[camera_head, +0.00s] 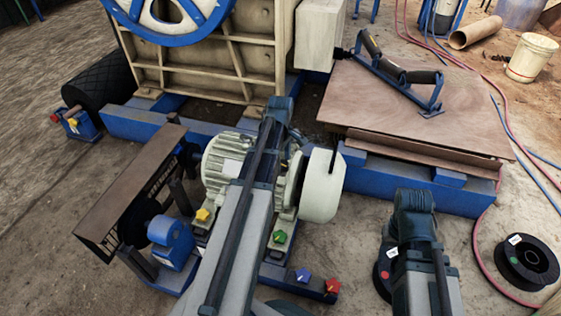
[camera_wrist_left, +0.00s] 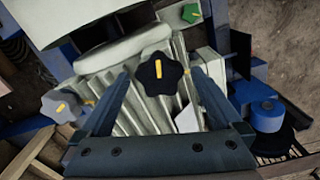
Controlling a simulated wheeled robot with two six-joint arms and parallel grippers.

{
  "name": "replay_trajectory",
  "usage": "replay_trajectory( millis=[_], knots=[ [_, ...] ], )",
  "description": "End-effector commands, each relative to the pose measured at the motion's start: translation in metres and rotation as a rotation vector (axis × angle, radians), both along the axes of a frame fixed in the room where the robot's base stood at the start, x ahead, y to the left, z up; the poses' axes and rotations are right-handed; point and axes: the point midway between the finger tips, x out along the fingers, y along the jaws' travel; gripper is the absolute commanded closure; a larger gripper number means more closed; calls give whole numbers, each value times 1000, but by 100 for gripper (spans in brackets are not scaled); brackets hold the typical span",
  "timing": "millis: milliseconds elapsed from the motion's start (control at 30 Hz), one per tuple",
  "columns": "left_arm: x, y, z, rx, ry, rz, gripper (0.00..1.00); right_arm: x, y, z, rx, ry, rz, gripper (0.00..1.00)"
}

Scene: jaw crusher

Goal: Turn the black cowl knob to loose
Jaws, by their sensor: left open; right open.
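The black cowl knob (camera_wrist_left: 152,80) is star-shaped with a yellow pointer bar, which stands nearly upright in the left wrist view. It sits on the pale ribbed motor housing (camera_wrist_left: 136,112). My left gripper (camera_wrist_left: 160,72) is open, one finger on each side of the knob, with gaps showing; it is not closed on it. In the head view my left arm's dark end (camera_head: 279,112) lies over the motor and hides the knob. My right gripper (camera_head: 412,205) is at lower right, apart from the motor, its fingers not clearly visible.
A grey knob (camera_wrist_left: 60,106) and a green knob (camera_wrist_left: 191,13) flank the black one. Yellow (camera_head: 203,215), green (camera_head: 279,237), blue (camera_head: 303,275) and red (camera_head: 332,287) knobs stand around the motor. A white pulley cover (camera_head: 322,186) and a brown belt guard (camera_head: 130,190) are close by.

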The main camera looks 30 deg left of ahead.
Motion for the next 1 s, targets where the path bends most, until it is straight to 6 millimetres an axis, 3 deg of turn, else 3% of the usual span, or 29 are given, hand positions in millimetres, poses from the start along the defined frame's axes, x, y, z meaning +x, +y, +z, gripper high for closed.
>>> replay_trajectory(
  millis=[267,800,1000],
  knots=[
    [0,0,29,0,0,0,1,0,-1,29,-4,0,-4,50],
    [0,0,112,0,0,0,1,-1,-1,112,-3,3,-15,50],
    [0,0,133,0,0,0,1,-1,0,133,1,4,-18,50]
  ],
)
